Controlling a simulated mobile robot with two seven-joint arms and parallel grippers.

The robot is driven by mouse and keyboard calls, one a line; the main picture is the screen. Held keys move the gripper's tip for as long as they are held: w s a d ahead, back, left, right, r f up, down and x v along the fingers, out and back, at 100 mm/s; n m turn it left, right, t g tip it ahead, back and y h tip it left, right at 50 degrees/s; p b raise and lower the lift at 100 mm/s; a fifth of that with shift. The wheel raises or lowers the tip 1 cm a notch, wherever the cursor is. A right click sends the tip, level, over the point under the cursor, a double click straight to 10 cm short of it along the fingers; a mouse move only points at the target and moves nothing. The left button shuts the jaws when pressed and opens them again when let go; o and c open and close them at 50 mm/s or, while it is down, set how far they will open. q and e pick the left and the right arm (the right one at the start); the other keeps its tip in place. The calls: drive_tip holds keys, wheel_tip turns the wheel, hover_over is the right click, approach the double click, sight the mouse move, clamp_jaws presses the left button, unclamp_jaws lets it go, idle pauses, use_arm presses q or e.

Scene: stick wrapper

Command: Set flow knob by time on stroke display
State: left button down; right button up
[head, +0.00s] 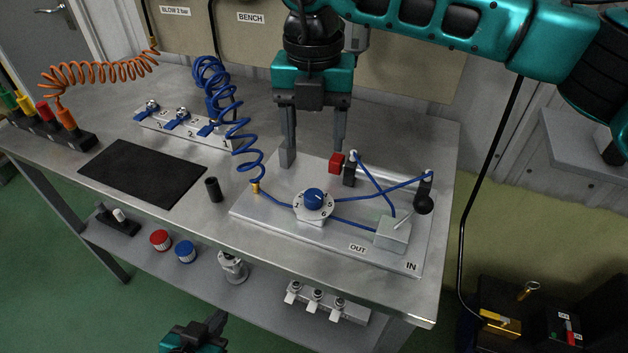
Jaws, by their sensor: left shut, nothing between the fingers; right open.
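The flow knob (315,196) is blue and sits on a white numbered dial (313,210) on the light metal plate (270,225). Blue tubes run to it from both sides. My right gripper (314,155) points down behind the knob, fingers apart, with nothing between them. A red block (336,163) stands by its right finger. My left gripper (217,322) is low at the bottom edge of the head view, in front of the bench, shut and empty. I cannot make out a readable stroke display, nor the knob's exact setting.
A coiled blue hose (235,120) hangs left of my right gripper.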

sight(314, 194)
wheel_tip(314, 194, down, 12)
drive_tip(key=shift+r, duration=0.2)
drive_tip(key=c, duration=1)
